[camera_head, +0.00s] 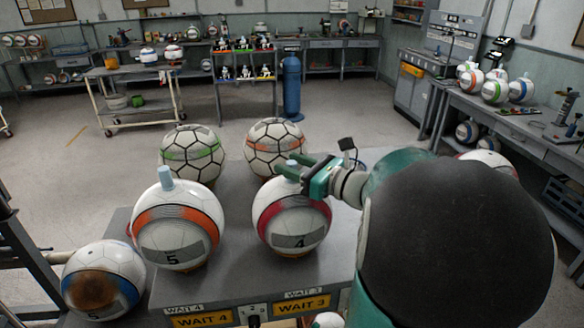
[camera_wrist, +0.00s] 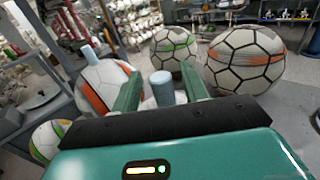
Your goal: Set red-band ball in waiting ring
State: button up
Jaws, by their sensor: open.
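The red-band ball (camera_head: 291,217), white with a crimson band and a dark patch marked 4, sits on the grey table behind the WAIT 3 label (camera_head: 302,305). A pale blue peg stands up from its top; the peg (camera_wrist: 161,88) also shows in the wrist view. My gripper (camera_head: 289,168) is at the top of this ball, with its green fingers open on either side of the peg. I cannot tell whether they touch it. The ball's body is hidden in the wrist view by my gripper. Any ring under the ball is mostly hidden.
An orange-band ball (camera_head: 178,228) marked 5, with its own peg, stands left, behind the WAIT 4 label (camera_head: 203,319). Behind are a green-band ball (camera_head: 191,154) and an orange-striped hexagon-pattern ball (camera_head: 274,147). A scuffed ball (camera_head: 103,280) lies at lower left. Table (camera_head: 245,262) shows bare between the front balls.

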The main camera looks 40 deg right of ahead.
jog(key=v, duration=1.1)
jog(key=shift+s, duration=0.3)
jog(key=shift+s+d, duration=0.1)
jog(key=shift+d, duration=0.05)
